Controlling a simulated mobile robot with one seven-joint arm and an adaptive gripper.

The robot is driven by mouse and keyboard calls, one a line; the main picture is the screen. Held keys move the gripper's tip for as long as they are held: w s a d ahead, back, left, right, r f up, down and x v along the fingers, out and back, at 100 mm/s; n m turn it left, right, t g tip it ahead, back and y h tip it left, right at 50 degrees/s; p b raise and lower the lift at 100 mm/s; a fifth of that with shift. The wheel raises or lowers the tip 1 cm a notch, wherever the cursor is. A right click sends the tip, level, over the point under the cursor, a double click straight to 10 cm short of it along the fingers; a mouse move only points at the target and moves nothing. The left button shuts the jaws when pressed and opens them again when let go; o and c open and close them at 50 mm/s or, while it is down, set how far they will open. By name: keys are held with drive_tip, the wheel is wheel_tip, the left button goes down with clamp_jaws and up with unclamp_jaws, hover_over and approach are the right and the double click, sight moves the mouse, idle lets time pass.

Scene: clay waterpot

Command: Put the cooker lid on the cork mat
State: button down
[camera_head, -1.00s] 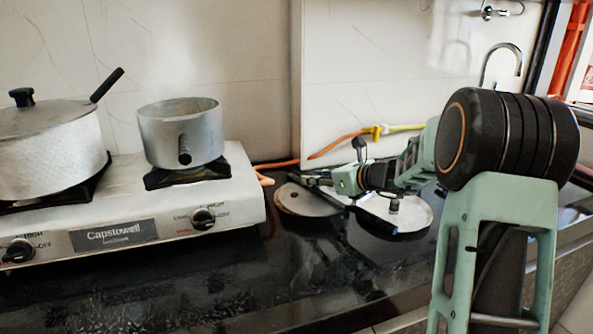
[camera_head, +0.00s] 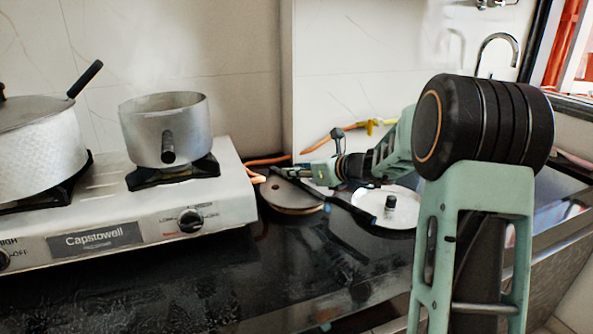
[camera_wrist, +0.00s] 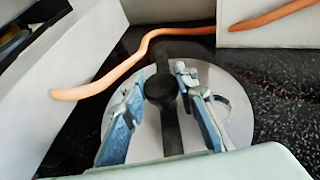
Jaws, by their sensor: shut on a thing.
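The cooker lid is a silver disc (camera_head: 408,207) with a short black knob, lying right of centre on the dark counter in the head view. A long black handle (camera_head: 345,207) runs from its left side toward the stove. The cork mat (camera_head: 291,210) is the round, brown-edged disc to the left, partly under the handle. My gripper (camera_head: 300,172) is above the mat's back edge. In the wrist view my gripper (camera_wrist: 165,110) has its blue fingers on both sides of the black handle (camera_wrist: 171,130). A pale disc lies below. The exact finger contact is hard to see.
A white stove (camera_head: 125,205) stands at the left with a steaming saucepan (camera_head: 168,130) and a large lidded pot (camera_head: 35,150). An orange hose (camera_head: 268,161) runs along the wall behind the mat. The front of the counter (camera_head: 250,290) is clear.

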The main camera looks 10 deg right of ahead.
drive_tip(key=shift+f+b, duration=0.4)
drive_tip(key=shift+f, duration=0.1)
drive_tip(key=c, duration=1.5)
unclamp_jaws()
drive_tip(key=shift+c, duration=0.2)
drive_tip(key=shift+r+p, duration=0.45)
drive_tip(key=p+v, duration=0.2)
drive_tip(key=v, duration=1)
